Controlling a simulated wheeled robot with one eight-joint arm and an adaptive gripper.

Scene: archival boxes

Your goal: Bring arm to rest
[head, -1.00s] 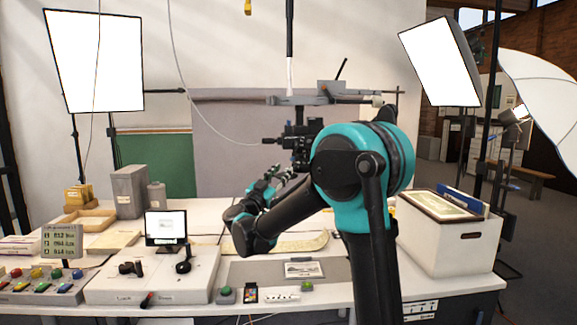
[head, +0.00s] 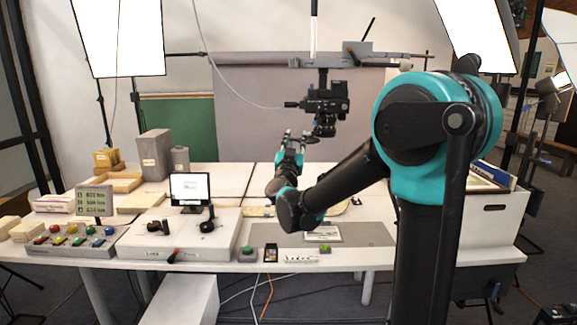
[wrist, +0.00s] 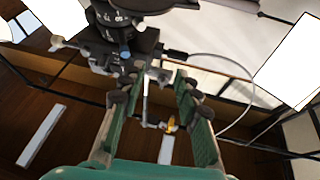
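My arm reaches forward over the white table (head: 235,172) in the head view, with its elbow bent at the right. My gripper (head: 296,137) is beyond the forearm, just under the black copy camera (head: 325,103), and looks small there. In the wrist view my gripper (wrist: 157,88) shows two green fingers with dark tips, spread apart with nothing held between them. The copy camera (wrist: 122,28) is close ahead of the fingertips in that view. Whether they touch it I cannot tell.
A white archival box (head: 488,228) stands at the table's right end. A button panel (head: 70,243), a small monitor (head: 190,188) and grey boxes (head: 154,158) are at the left. A printed card (head: 323,234) lies on the grey mat (head: 370,234). Softbox lights (head: 120,38) flank the table.

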